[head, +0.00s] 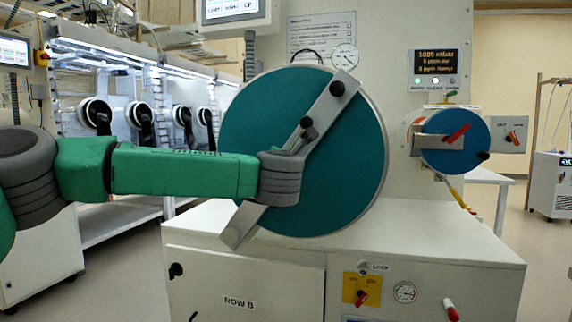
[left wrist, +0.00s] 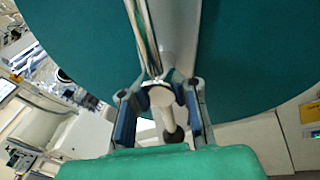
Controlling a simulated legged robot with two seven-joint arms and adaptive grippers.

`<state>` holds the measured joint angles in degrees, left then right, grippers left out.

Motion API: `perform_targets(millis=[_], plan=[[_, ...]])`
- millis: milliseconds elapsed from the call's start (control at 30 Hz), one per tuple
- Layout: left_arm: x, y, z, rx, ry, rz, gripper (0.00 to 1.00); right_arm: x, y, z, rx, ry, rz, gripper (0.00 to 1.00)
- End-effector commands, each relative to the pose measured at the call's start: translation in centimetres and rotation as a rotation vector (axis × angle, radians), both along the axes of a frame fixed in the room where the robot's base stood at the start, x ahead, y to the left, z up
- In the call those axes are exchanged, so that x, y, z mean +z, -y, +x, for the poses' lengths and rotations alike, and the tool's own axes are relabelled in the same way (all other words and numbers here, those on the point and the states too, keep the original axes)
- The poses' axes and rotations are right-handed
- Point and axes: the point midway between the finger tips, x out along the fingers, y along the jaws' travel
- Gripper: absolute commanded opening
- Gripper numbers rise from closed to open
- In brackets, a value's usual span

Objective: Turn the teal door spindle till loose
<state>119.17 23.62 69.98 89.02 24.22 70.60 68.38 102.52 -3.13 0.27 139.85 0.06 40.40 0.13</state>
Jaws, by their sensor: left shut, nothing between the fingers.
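The large round teal door (head: 345,150) stands upright in the head view, with a grey bar (head: 330,100) slanting across it and dark knobs on the bar. In the left wrist view the teal door (left wrist: 255,60) fills the background. My left gripper (left wrist: 160,84) is at the door's centre, its fingers near a pale round end (left wrist: 161,97) and a shiny rod (left wrist: 143,35). It is shut and empty. I cannot tell whether it touches the spindle.
A small blue round door (head: 448,150) with a red handle is at the right. A white cabinet (head: 440,240) with a gauge and yellow lock switch (head: 361,289) lies below. A row of gloveboxes (head: 150,100) stands at the left. Open floor shows at far right.

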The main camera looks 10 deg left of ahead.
Motion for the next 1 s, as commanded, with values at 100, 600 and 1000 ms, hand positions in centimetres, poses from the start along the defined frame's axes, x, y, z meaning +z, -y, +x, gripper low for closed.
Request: perform_targets(millis=[100, 600, 1000], plan=[[-0.9, 0.6, -0.2, -0.012, -0.017, 0.002, 0.0, 0.0, 0.0, 0.0, 0.0, 0.0, 0.0, 0.0], [-0.5, 0.4, -0.5, -0.006, -0.01, 0.002, 0.32, 0.1, 0.0, -0.2, 0.0, 0.003, 0.0, 0.0], [-0.5, 2.0, -8.1, -0.011, -0.01, 0.004, 0.32, 0.1, 0.0, -0.2, 0.0, 0.003, 0.0, 0.0]])
